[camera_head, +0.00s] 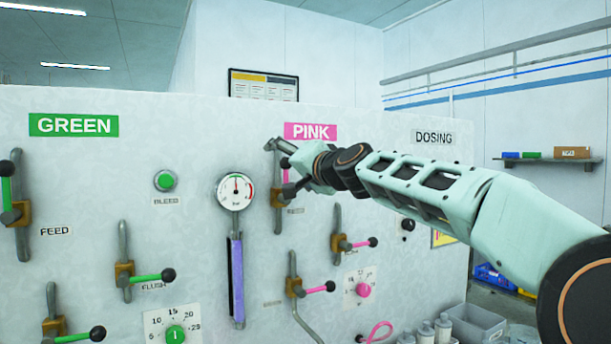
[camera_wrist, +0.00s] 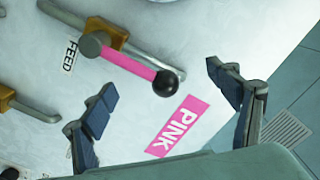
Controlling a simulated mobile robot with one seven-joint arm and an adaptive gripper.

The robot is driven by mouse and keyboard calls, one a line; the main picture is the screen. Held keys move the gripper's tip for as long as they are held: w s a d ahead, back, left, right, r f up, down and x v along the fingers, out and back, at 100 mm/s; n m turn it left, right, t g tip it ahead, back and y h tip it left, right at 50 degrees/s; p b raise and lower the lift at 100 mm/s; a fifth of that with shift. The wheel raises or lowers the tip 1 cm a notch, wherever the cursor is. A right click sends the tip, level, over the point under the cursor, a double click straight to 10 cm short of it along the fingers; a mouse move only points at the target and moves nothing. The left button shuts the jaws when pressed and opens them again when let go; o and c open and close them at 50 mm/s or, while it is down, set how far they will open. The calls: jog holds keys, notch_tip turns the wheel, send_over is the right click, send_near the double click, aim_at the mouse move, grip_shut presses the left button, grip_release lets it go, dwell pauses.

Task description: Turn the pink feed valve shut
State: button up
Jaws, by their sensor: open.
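The pink feed valve has a brass body (camera_head: 278,196) on a vertical grey pipe under the PINK sign (camera_head: 310,131). In the wrist view its pink lever (camera_wrist: 128,65) runs from a grey hub to a black ball knob (camera_wrist: 165,83), in line with the pipe. My gripper (camera_head: 286,166) is at the upper part of this valve and partly hides the lever in the head view. In the wrist view my gripper (camera_wrist: 162,91) is open, with the black knob showing between its spread fingertips. I see no finger touching it; the depth gap is unclear.
Another pink-levered valve (camera_head: 341,242) sits lower right, and one more (camera_head: 297,288) below. A gauge (camera_head: 236,191) with a purple-filled sight tube (camera_head: 236,270) is left of the feed valve. Green-levered valves (camera_head: 12,210) stand farther left. Containers (camera_head: 443,328) stand at lower right.

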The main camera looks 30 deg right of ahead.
jog(key=d+f+b, duration=0.1)
jog(key=d+f, duration=0.1)
jog(key=d+f+b, duration=0.1)
jog(key=d+f, duration=0.1)
jog(key=f, duration=0.1)
jog(key=w+d+f+b, duration=0.1)
jog(key=d+f, duration=0.1)
jog(key=f, duration=0.1)
jog(key=shift+d+f+b, duration=0.1)
jog(key=shift+d+b, duration=0.25)
jog(key=shift+s+d+f+b, duration=0.25)
jog(key=shift+d+f+b, duration=0.45)
jog(key=shift+d+f, duration=0.1)
jog(key=shift+d+r, duration=0.1)
dwell(1.3)
jog(key=shift+s+d, duration=0.1)
